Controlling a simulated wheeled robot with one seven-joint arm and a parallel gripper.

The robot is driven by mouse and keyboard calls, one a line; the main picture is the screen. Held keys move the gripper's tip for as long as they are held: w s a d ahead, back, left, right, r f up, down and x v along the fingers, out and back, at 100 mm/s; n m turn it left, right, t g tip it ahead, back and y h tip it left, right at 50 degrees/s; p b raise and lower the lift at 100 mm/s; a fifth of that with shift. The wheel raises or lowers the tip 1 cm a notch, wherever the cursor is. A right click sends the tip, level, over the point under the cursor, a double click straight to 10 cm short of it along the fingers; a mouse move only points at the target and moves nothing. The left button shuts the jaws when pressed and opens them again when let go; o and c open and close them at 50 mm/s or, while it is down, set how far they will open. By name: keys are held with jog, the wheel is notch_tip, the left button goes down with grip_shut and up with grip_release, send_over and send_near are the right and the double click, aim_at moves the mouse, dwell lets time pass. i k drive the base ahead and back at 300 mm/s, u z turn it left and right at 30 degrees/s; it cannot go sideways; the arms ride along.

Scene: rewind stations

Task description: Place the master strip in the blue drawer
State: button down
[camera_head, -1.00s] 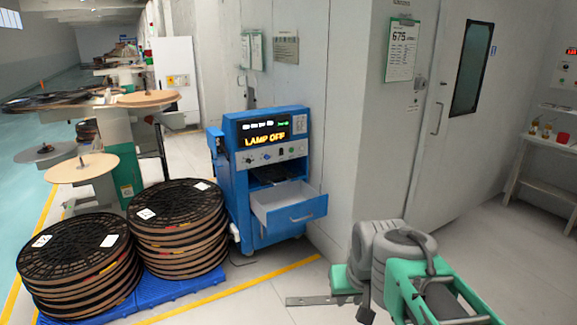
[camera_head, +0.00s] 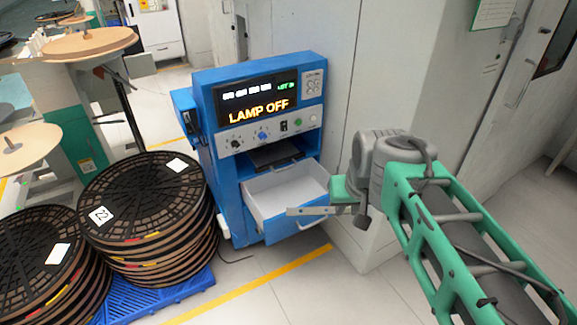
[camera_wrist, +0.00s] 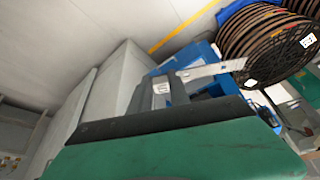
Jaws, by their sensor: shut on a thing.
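The blue drawer (camera_head: 281,233) is pulled out of the lower part of the blue cabinet (camera_head: 228,178). Its pale inside looks empty where it shows. My gripper (camera_head: 342,206) is shut on the master strip (camera_head: 306,211), a thin grey metal bar that sticks out to the left. In the head view the strip crosses in front of the drawer's front right part. I cannot tell how high above the drawer it is. In the wrist view the strip (camera_wrist: 216,71) reaches right from the fingers (camera_wrist: 165,92), with blue cabinet parts behind.
The cabinet's display (camera_head: 257,105) reads LAMP OFF. A dark shelf slot (camera_head: 275,157) lies above the drawer. Stacked reels (camera_head: 147,205) stand on a blue pallet (camera_head: 190,290) at the left. A pale wall (camera_head: 385,90) stands close on the right. Floor before the drawer is clear.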

aim_at(282, 207)
jog(key=i, duration=2)
jog(key=u, duration=2.9)
